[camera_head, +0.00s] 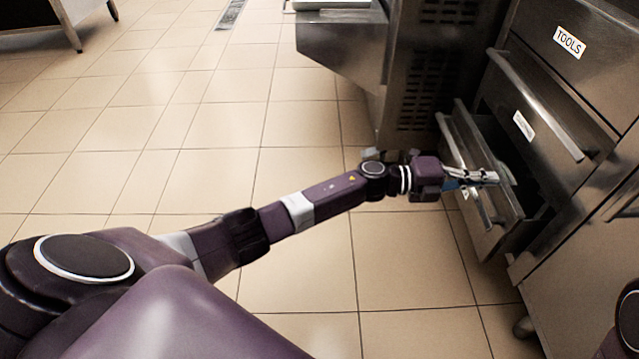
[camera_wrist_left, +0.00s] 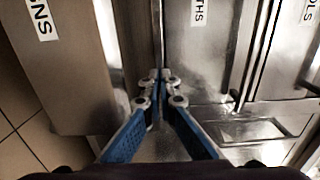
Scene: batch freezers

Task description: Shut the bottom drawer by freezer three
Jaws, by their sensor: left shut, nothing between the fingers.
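The bottom drawer (camera_head: 492,240) of the steel drawer unit stands pulled out, with a dark gap behind its front. In the left wrist view its front (camera_wrist_left: 70,75) is the panel at the left, with a label ending in "NS". My left gripper (camera_head: 492,177) is shut and empty at the drawer's upper edge. In the left wrist view the blue fingers (camera_wrist_left: 160,82) come together between this panel and the drawer labelled "THS" (camera_wrist_left: 200,50). I cannot tell whether they touch the drawer. My right gripper is out of view.
Above the bottom drawer is a drawer with a small white label (camera_head: 523,126) and a long bar handle (camera_head: 537,103). The top one is marked TOOLS (camera_head: 570,42). A steel freezer body with vents (camera_head: 425,95) stands just left of the unit. The tiled floor (camera_head: 200,120) is clear.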

